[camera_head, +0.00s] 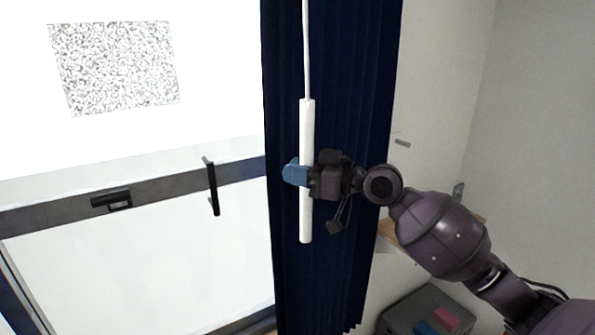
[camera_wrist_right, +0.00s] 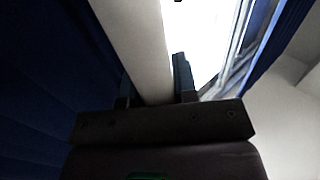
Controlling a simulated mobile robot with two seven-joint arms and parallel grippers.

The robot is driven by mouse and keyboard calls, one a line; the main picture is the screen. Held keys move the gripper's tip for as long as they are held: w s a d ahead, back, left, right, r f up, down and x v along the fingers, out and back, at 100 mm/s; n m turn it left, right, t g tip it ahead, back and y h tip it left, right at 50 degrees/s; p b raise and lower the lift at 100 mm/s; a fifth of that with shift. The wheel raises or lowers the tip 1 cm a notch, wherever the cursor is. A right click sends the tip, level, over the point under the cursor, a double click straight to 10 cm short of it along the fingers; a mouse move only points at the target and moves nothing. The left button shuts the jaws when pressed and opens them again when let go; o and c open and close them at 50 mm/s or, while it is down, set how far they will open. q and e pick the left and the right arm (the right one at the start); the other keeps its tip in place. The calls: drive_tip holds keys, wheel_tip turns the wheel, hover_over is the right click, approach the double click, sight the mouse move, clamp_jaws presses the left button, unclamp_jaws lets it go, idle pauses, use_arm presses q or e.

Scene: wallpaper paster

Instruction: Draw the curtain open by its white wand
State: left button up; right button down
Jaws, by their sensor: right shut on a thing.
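The white wand (camera_head: 307,125) hangs upright on a thin white cord in front of the dark blue curtain (camera_head: 345,70). The curtain is gathered in a narrow bunch at the right side of the bright window. My right gripper (camera_head: 296,174) is shut on the wand around its middle. In the right wrist view the wand (camera_wrist_right: 138,40) runs between the two fingers of the gripper (camera_wrist_right: 155,88). The curtain (camera_wrist_right: 50,70) fills the left of that view. My left gripper is not in view.
The window frame (camera_head: 150,188) has a black handle (camera_head: 212,186) left of the curtain. A speckled panel (camera_head: 115,66) shows on the bright pane. A wooden shelf (camera_head: 392,235) and a dark grey box (camera_head: 400,312) with pink and blue items are at the lower right, near my right arm.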

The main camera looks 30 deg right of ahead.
drive_tip(key=shift+d, duration=0.45)
drive_tip(key=c, duration=0.9)
unclamp_jaws()
drive_tip(key=shift+s+d, duration=0.1)
drive_tip(key=shift+b+v, duration=0.6)
drive_tip(key=shift+v, duration=4.7)
drive_tip(key=shift+r, duration=0.1)
